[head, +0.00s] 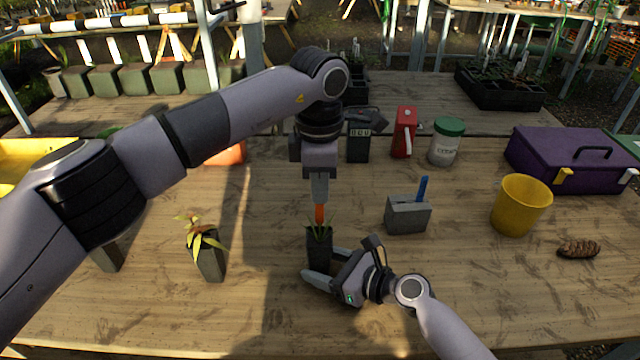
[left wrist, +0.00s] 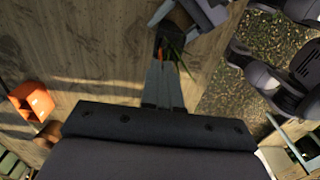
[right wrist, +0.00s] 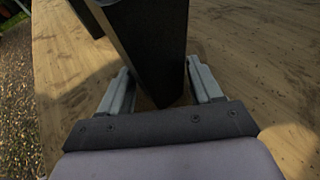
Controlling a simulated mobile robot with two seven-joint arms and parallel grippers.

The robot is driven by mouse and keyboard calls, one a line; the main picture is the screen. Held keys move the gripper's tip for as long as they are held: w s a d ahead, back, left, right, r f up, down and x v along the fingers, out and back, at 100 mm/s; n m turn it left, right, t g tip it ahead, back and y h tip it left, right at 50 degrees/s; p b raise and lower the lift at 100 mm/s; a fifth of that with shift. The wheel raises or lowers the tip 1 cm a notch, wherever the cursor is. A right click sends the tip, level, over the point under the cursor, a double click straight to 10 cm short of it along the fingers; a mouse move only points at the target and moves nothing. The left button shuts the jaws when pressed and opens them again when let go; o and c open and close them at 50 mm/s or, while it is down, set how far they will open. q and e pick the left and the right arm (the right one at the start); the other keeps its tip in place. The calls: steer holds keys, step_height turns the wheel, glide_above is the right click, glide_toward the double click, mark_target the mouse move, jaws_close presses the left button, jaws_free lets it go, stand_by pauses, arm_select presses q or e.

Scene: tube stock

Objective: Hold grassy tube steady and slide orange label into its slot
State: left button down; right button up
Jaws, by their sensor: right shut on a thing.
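The grassy tube (head: 319,254) is a dark square tube with thin green leaves at its top, upright on the table. My right gripper (head: 338,266) is shut on its lower part from the right; the right wrist view shows the dark tube (right wrist: 150,45) between the fingers. My left gripper (head: 319,198) points straight down above the tube, shut on the orange label (head: 320,213). The label's lower end is at the leaves. In the left wrist view the orange label (left wrist: 160,53) shows at the fingertips. The slot is hidden, so I cannot tell whether the label is in it.
Another tube with a yellowish plant (head: 210,258) stands to the left. A grey block with a blue stick (head: 408,215), a yellow cup (head: 520,207), a brown cone (head: 578,249) and a purple toolbox (head: 560,158) are to the right.

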mark_target(320, 226)
arm_select(q)
steer(key=shift+f, duration=0.1)
steer(key=shift+f, duration=2.65)
steer(key=shift+f, duration=0.25)
steer(key=c, duration=1.3)
jaws_free()
step_height(320, 226, up, 12)
steer(key=shift+r, duration=0.1)
